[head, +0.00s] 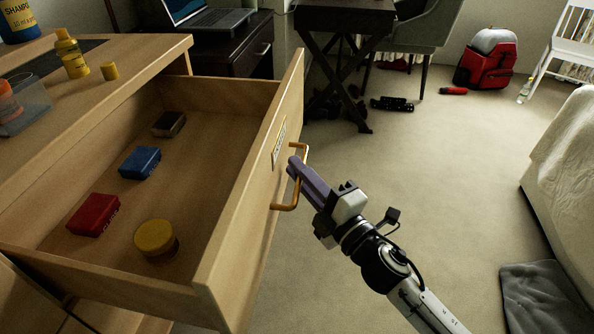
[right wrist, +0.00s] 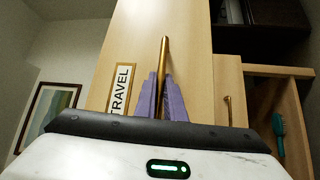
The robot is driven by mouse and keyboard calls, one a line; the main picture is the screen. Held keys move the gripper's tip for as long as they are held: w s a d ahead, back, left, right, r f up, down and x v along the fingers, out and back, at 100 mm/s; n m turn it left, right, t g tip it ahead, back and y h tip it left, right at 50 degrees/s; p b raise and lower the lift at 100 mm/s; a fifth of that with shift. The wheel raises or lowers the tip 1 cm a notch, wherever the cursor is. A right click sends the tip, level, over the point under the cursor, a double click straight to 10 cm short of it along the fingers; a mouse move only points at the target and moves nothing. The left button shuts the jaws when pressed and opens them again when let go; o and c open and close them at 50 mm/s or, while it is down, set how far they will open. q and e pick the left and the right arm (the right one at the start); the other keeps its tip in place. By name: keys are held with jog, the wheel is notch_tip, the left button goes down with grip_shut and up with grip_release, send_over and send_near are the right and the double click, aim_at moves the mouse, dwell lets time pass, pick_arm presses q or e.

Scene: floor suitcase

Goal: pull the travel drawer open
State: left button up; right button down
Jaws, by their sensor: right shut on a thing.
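The travel drawer (head: 255,205) is a light wooden drawer that stands well out from its cabinet. Its front carries a label, which reads TRAVEL in the right wrist view (right wrist: 121,89), and a brass bar handle (head: 303,165). My right gripper (head: 295,167) is shut on the handle, its purple fingers around the bar. In the right wrist view the handle (right wrist: 164,60) rises between the two fingers (right wrist: 163,100). Inside the drawer lie a red box (head: 94,214), a blue box (head: 140,162), a dark brown box (head: 169,123) and a round yellow-lidded tin (head: 156,238). My left gripper is not in view.
A dark side table (head: 345,22), a red backpack (head: 487,62) and a bed (head: 568,170) stand beyond.

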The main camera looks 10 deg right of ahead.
jog(key=c, duration=2.2)
grip_release()
jog(key=shift+o, duration=0.2)
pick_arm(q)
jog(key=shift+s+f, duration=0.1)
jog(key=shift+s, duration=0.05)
pick_arm(e)
jog(key=v, duration=1)
jog(key=shift+s, duration=0.15)
jog(key=shift+d, duration=0.1)
